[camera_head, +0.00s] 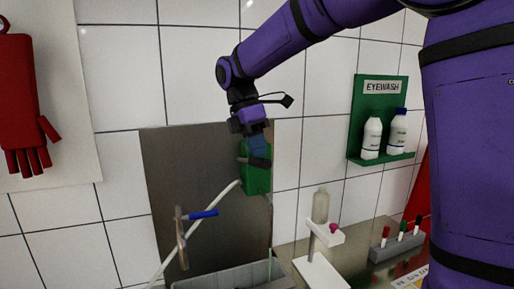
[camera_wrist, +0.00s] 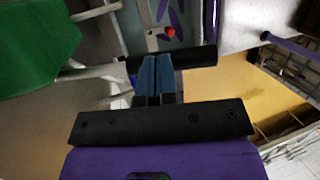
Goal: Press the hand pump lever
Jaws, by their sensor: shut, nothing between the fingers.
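The hand pump looks to be the green box (camera_head: 257,180) on the metal wall panel. Its lever appears to be the dark horizontal bar (camera_head: 258,162) across the box's front. My gripper (camera_head: 258,153) points down just above this bar, with its blue fingers shut and empty. In the wrist view the shut fingers (camera_wrist: 158,60) overlap a black bar (camera_wrist: 195,55) at their tips. I cannot tell whether they touch it. A green surface (camera_wrist: 40,40) fills the upper left there. The upper part of the green box is partly hidden behind my gripper.
A tap with a blue handle (camera_head: 203,214) and a pale hose stand left of the pump. A grey basin (camera_head: 215,279) is below. A white stand with a bottle (camera_head: 320,207), a tube rack (camera_head: 395,243) and a green eyewash shelf (camera_head: 367,100) are to the right.

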